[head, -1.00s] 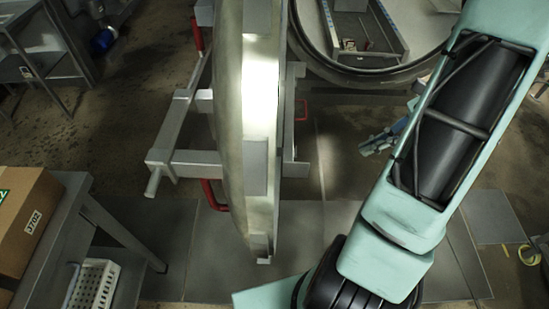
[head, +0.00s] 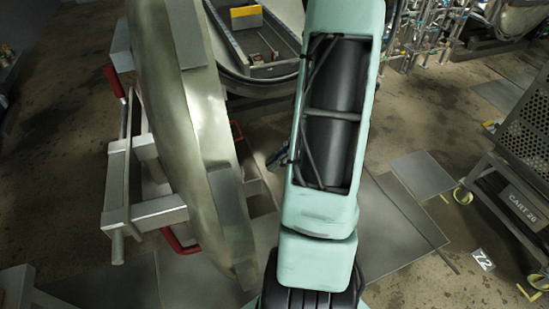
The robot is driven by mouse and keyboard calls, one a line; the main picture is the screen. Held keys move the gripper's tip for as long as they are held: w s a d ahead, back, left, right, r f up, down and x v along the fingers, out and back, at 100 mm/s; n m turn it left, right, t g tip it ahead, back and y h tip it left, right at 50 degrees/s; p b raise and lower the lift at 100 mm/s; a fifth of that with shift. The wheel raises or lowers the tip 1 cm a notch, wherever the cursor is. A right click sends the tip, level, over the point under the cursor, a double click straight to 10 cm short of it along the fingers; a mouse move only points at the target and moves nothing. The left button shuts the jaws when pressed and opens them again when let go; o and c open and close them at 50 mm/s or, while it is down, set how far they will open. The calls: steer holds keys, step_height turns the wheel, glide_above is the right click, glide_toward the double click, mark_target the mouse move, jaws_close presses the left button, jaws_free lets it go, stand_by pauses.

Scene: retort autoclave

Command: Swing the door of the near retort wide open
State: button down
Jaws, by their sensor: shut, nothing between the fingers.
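The near retort's door (head: 195,140) is a thick, pale metal disc seen almost edge-on at left of centre. It stands swung out from the round retort mouth (head: 232,82), which is partly visible behind it. A bracket frame (head: 145,212) and red handles (head: 182,242) are on the door's left side; another red handle (head: 236,131) shows at its right. My arm runs down the middle. Only a small dark part of my gripper (head: 275,159) shows beside the arm, right of the door and apart from it in the picture. It is shut and empty; the arm hides the rest.
A grey tray (head: 268,68) with a yellow item sits in the retort mouth. Floor plates (head: 422,176) lie right of my arm. The floor between arm and cart is mostly clear.

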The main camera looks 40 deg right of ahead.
steer(key=w+a+f, duration=0.2)
steer(key=a+f, duration=0.2)
steer(key=a, duration=0.4)
steer(key=shift+w+f+p, duration=0.15)
steer(key=shift+w+p, duration=0.15)
steer(key=shift+p, duration=0.15)
steer(key=w+a+b, duration=0.1)
steer(key=w+a, duration=0.2)
steer(key=a, duration=1.2)
steer(key=shift+w+b, duration=0.4)
steer(key=shift+d, duration=0.2)
